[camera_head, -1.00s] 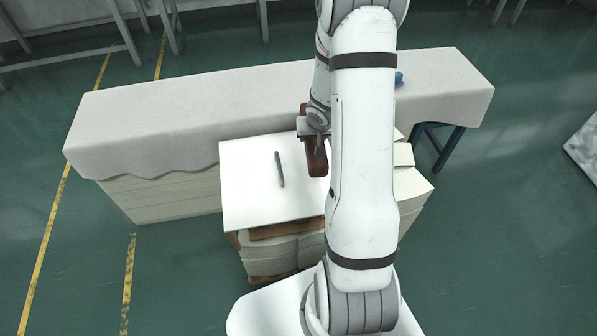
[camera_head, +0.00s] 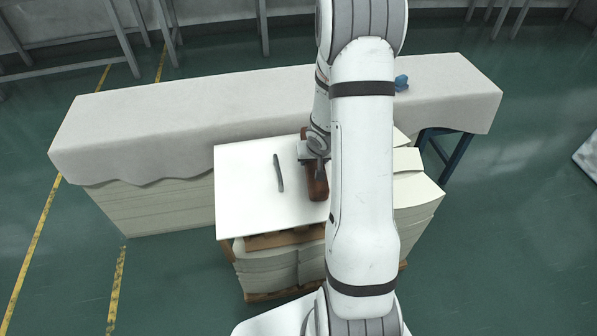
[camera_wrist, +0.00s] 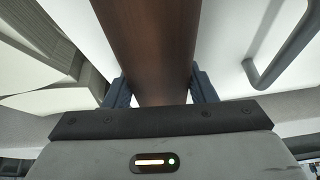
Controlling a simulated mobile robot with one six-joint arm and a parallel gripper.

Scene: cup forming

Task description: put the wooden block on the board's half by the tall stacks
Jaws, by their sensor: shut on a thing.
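The dark brown wooden block (camera_head: 317,184) is held in my gripper (camera_head: 316,158), over the right part of the white board (camera_head: 245,205). In the wrist view the block (camera_wrist: 148,45) stands between the two blue-grey fingers of my gripper (camera_wrist: 161,90), which are closed on its sides. My arm hides the board's right edge and part of the block. I cannot tell whether the block touches the board. Stacks of pale sheets (camera_head: 418,200) stand just right of the board, partly behind my arm; they also show at left in the wrist view (camera_wrist: 60,45).
A thin grey bar (camera_head: 279,173) lies on the board, left of the block. A long cloth-covered stack (camera_head: 190,125) runs behind the board. A small blue thing (camera_head: 401,82) lies on its right end. The board's left part is bare.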

